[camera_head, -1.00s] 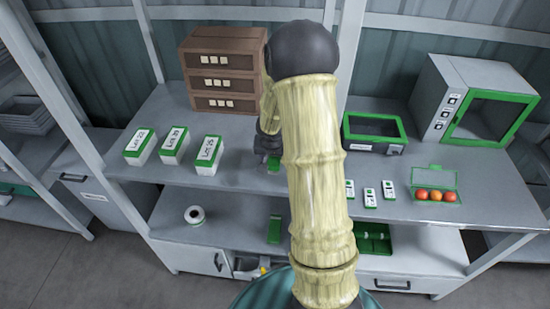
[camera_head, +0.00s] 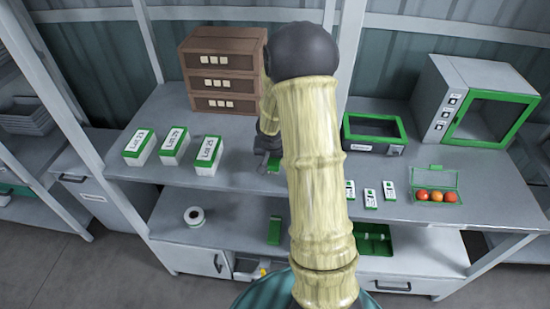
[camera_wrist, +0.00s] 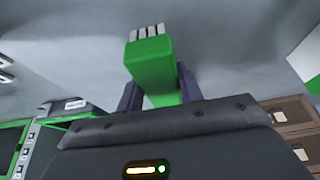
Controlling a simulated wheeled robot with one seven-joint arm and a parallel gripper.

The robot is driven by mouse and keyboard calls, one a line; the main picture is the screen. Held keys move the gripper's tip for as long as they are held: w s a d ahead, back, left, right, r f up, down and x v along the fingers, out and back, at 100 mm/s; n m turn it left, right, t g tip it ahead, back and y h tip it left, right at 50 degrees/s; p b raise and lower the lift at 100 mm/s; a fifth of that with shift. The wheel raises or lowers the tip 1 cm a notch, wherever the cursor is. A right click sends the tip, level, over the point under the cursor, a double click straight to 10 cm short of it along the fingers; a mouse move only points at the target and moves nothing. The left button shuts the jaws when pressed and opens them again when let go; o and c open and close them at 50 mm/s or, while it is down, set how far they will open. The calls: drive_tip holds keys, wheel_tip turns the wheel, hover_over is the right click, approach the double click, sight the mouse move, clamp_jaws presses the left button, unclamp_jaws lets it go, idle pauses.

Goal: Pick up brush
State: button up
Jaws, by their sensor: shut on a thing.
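The brush has a green handle and pale bristles. In the wrist view the brush (camera_wrist: 150,62) sits between the two dark fingers of my gripper (camera_wrist: 160,90), which are shut on it. Its bristle end points away from the gripper, toward the top of the picture. In the head view my gripper (camera_head: 268,158) is over the middle of the grey worktop, with a small green part of the brush (camera_head: 273,165) showing by it. My arm hides much of the area. I cannot tell whether the brush touches the worktop.
White-and-green boxes (camera_head: 207,156) stand left on the worktop (camera_head: 235,182). A brown drawer unit (camera_head: 222,73) is behind. To the right are a green-rimmed bin (camera_head: 374,133), small labelled items (camera_head: 370,198), a tomato tray (camera_head: 437,172) and a green-framed cabinet (camera_head: 490,105). A tape roll (camera_head: 194,215) lies below.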

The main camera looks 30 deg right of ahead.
drive_tip(key=shift+r+p, duration=0.4)
drive_tip(key=shift+p, duration=0.1)
wheel_tip(320, 180, up, 10)
drive_tip(key=p, duration=0.2)
drive_tip(key=shift+f+p, duration=0.15)
drive_tip(key=shift+p, duration=0.15)
